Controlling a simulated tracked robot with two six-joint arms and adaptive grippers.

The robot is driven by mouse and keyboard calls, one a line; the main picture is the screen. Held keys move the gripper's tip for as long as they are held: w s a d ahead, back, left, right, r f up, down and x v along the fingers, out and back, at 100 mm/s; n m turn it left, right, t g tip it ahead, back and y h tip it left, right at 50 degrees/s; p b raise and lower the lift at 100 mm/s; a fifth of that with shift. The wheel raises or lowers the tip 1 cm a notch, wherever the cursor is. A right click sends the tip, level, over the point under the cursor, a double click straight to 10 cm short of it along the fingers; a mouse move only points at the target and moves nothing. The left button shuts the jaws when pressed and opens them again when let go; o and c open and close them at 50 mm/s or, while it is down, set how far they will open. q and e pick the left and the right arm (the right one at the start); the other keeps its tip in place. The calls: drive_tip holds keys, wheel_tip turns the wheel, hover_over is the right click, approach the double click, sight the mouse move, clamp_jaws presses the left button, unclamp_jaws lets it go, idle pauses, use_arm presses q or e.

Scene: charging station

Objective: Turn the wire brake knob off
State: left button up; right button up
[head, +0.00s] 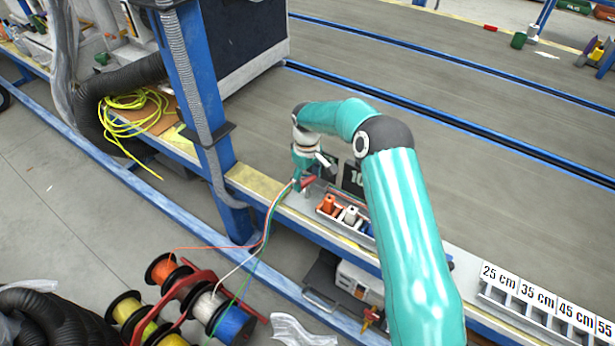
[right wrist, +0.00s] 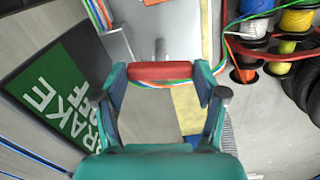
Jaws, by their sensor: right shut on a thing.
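The wire brake knob shows as a red bar (right wrist: 160,71) in the right wrist view, lying crosswise between the two fingers. My right gripper (right wrist: 160,82) is shut on it, with one teal finger at each end of the bar. In the head view my right gripper (head: 304,181) reaches down to the bench edge, and a bit of red (head: 308,183) shows beside it. A green and black sign (right wrist: 58,95) with white letters, "BRAKE" among them, stands left of the knob in the right wrist view. My left gripper is not in view.
Coloured wires (head: 268,222) run from the wire spools (head: 212,305) to the bench beside my right gripper. A small tray of coloured spools (head: 327,205) sits right of it. Length-marked bins (head: 535,300) line the bench at lower right. A blue post (head: 190,80) stands to the left.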

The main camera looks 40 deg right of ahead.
sight(307, 180)
drive_tip(key=shift+w+r+n, duration=0.15)
drive_tip(key=shift+n, duration=0.95)
drive_tip(key=o, duration=0.9)
drive_tip(key=shift+o, duration=1.2)
wheel_tip(307, 180, up, 12)
drive_tip(key=shift+f, duration=0.2)
